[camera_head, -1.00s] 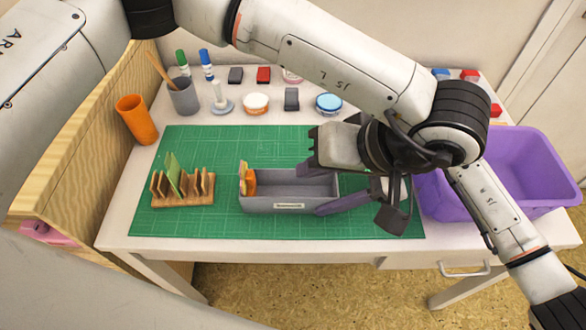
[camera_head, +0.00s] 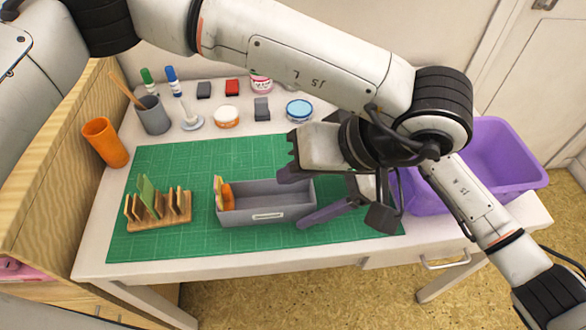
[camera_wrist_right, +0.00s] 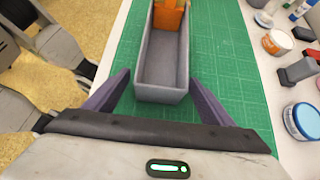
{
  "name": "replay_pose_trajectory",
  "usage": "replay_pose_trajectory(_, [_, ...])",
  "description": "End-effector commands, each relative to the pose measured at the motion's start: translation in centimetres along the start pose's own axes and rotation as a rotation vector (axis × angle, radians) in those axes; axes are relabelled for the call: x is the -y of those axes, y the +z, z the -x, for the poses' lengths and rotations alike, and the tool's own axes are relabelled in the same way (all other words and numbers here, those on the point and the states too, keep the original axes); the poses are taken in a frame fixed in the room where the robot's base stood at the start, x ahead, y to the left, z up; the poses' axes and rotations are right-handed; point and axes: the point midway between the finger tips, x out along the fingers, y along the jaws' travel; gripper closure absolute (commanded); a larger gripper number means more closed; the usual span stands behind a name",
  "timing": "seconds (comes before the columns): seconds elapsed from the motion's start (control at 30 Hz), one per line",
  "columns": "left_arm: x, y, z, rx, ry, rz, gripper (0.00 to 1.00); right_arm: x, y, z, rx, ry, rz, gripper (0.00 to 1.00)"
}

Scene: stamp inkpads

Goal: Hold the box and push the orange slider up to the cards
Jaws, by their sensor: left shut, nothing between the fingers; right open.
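The grey box (camera_head: 268,217) sits on the green mat and also shows in the right wrist view (camera_wrist_right: 163,95). The orange slider (camera_head: 228,194) stands near its left end, right beside the tan cards (camera_head: 219,190); whether they touch is unclear. The slider also shows at the far end in the right wrist view (camera_wrist_right: 168,17). My right gripper (camera_wrist_right: 158,78) is open at the box's right end, one purple finger along each side; contact is unclear. My left gripper (camera_head: 287,174) is shut and empty over the box's back right corner, its fingers mostly hidden under its pale body.
A wooden rack (camera_head: 160,222) with upright pieces stands left of the box on the mat (camera_head: 190,158). An orange cup (camera_head: 106,142), a grey pen cup (camera_head: 153,115) and inkpads line the back. A purple bin (camera_head: 512,165) stands at right. My arms cover the right side.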

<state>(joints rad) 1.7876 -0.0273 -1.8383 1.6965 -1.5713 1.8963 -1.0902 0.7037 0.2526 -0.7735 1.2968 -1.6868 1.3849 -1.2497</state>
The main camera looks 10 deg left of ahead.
Motion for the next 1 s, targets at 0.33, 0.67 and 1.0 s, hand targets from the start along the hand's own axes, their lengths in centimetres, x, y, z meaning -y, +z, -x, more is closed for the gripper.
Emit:
replay_pose_trajectory(0.33, [0.0, 0.0, 0.0, 0.000, 0.000, 0.000, 1.00, 0.1, -0.1, 6.7, -0.003, -0.005, 0.001, 0.24])
replay_pose_trajectory(0.67, [0.0, 0.0, 0.0, 0.000, 0.000, 0.000, 1.00, 0.0, 0.0, 11.3, -0.001, -0.002, 0.001, 0.24])
replay_pose_trajectory(1.0, [0.0, 0.0, 0.0, 0.000, 0.000, 0.000, 1.00, 0.0, 0.0, 11.7, 0.000, 0.000, 0.001, 0.24])
